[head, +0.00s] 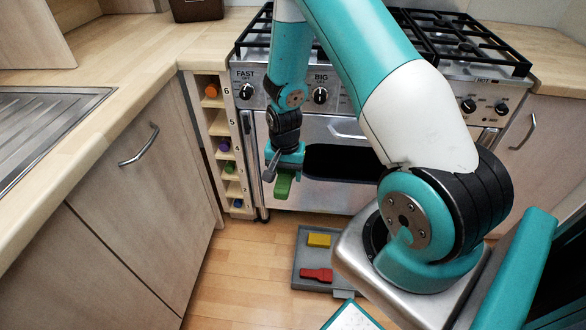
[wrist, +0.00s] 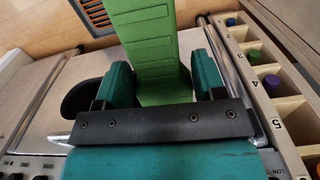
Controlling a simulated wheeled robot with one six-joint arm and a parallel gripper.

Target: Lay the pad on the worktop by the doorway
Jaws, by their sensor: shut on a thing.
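My gripper (head: 284,168) is shut on a green pad (head: 283,185), which hangs below the jaws in front of the oven door. In the wrist view the pad (wrist: 150,40) is a long, flat green piece with ridges, gripped between the two teal fingers and stretching away from them. Its gripped end is partly hidden by the gripper. A pale wooden worktop (head: 130,55) runs along the left and back left. Another stretch of worktop (head: 555,75) shows right of the cooker. No doorway is clearly visible, so I cannot tell which stretch is by it.
A numbered bottle rack (head: 220,130) stands just left of the gripper. The cooker (head: 340,135) is behind it. A grey tray (head: 300,265) on the floor holds a yellow piece (head: 318,240) and a red piece (head: 316,275). A sink drainer (head: 45,115) occupies the left worktop's front.

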